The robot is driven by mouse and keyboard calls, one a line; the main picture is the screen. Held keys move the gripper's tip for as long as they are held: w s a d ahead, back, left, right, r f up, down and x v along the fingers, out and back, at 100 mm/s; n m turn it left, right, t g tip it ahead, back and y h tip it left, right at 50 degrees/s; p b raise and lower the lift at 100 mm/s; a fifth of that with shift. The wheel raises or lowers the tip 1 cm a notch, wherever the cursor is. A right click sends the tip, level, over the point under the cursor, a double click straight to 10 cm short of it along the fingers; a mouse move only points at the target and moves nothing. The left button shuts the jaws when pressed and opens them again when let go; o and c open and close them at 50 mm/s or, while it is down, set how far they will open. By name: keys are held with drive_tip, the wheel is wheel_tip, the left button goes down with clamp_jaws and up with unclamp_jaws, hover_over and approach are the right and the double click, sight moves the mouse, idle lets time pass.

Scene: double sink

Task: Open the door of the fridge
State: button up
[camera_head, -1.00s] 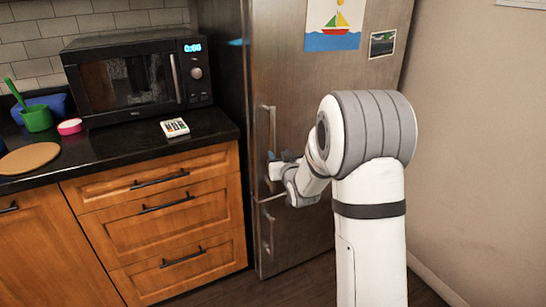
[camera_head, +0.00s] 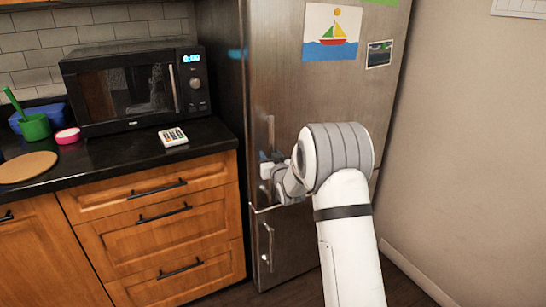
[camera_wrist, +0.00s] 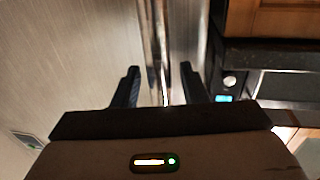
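The fridge (camera_head: 285,85) is a tall steel one with an upper and a lower door, and both look shut. The upper door's vertical bar handle (camera_head: 270,128) is partly hidden behind my gripper (camera_head: 267,168). The lower handle (camera_head: 268,245) is in clear view. In the wrist view, my gripper (camera_wrist: 159,90) has its two dark fingers apart, one on each side of the handle bar (camera_wrist: 157,45). Gaps show between the fingers and the bar, so it does not look clamped. The fridge door surface (camera_wrist: 75,60) fills the left of that view.
A counter with wooden drawers (camera_head: 160,225) stands close on the fridge's left, with a microwave (camera_head: 135,88) on it. A beige wall (camera_head: 470,150) rises on the right. Drawings (camera_head: 331,32) hang on the upper door.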

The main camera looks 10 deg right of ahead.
drive_tip(key=shift+c, duration=0.6)
clamp_jaws()
